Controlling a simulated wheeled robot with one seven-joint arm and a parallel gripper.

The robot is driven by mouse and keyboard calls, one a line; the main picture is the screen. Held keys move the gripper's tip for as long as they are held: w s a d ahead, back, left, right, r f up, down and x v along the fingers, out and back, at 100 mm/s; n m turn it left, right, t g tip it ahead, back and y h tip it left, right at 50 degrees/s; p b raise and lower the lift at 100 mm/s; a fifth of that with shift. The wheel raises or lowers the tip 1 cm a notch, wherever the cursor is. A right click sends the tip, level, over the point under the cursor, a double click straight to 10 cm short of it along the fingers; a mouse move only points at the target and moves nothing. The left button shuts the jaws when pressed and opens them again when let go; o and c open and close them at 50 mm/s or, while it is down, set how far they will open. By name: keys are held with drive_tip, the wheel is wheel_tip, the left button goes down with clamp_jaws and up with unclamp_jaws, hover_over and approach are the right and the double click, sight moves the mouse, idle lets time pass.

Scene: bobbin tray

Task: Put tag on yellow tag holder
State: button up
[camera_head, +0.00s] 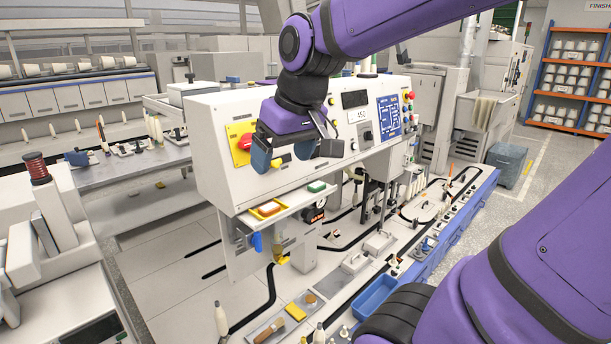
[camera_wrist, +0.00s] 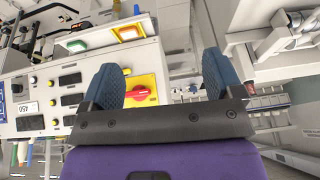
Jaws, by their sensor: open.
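My gripper (camera_head: 296,157) is open in front of the white machine's control panel. Its two blue pads also show in the wrist view (camera_wrist: 160,64), apart, with nothing between them. A small white label (camera_head: 362,115) reading "450" is on the panel, right of my gripper; it also shows in the wrist view (camera_wrist: 30,107). I cannot tell whether this is the tag.
A red rotary switch (camera_head: 244,142) on a yellow plate sits left of my gripper, close behind it. A blue bin (camera_head: 375,296) and a brush (camera_head: 270,330) are on the lower bench. A bobbin rack (camera_head: 575,75) stands far right.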

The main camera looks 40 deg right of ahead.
drive_tip(key=s+a+t, duration=0.1)
drive_tip(key=s+a, duration=0.1)
drive_tip(key=s, duration=0.6)
drive_tip(key=shift+s+a+f, duration=0.25)
drive_tip(key=shift+a+f, duration=0.05)
drive_tip(key=shift+a, duration=0.05)
idle(0.6)
